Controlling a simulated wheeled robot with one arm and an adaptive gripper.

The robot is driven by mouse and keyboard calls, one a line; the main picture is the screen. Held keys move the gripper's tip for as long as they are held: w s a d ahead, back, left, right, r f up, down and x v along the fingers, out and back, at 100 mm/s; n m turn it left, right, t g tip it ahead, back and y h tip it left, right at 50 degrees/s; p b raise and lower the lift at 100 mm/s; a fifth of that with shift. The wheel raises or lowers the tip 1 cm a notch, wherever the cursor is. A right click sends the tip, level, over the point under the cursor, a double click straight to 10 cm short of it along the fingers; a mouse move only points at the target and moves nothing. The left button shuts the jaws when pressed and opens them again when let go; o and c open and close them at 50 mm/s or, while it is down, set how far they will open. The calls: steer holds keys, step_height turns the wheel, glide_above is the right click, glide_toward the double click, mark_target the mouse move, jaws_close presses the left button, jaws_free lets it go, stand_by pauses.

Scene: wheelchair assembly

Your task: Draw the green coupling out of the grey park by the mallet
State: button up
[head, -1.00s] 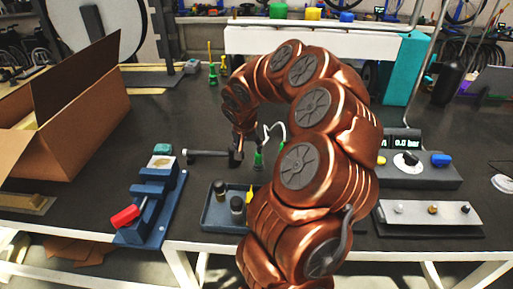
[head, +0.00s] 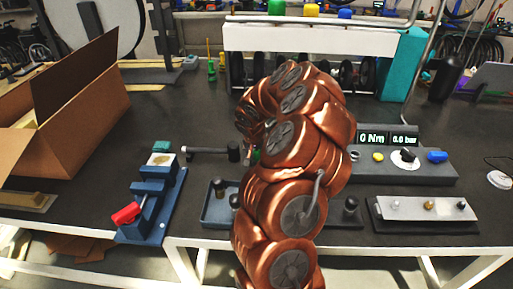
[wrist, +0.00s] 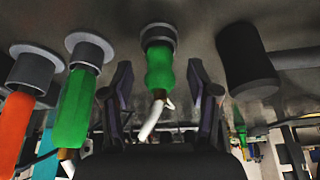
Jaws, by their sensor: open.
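In the wrist view, which looks upside down, a green coupling (wrist: 160,72) sits in a grey park (wrist: 158,36) beside the black mallet head (wrist: 248,62). A white hose runs from its free end. My gripper (wrist: 160,98) is open, one finger on each side of this coupling, with visible gaps. A second green coupling (wrist: 74,108) and an orange coupling (wrist: 13,130) sit in other grey parks to the left. In the head view, the mallet (head: 210,151) lies on the table; my arm hides my gripper and nearly all of the couplings.
A blue tray (head: 208,217) holding dark cylinders lies in front of the mallet. A blue stepped stand (head: 152,205) with a red part is to its left, and a cardboard box (head: 75,140) farther left. A control panel (head: 405,170) stands right of my arm.

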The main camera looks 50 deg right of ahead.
steer(key=shift+w+d+f, duration=0.1)
steer(key=shift+f, duration=0.2)
steer(key=shift+c, duration=0.4)
jaws_close()
steer(key=shift+r, duration=0.25)
steer(key=shift+r+p, duration=0.45)
steer(key=shift+r, duration=0.75)
steer(key=shift+r, duration=0.1)
steer(key=shift+r+p, duration=0.45)
steer(key=shift+r, duration=2)
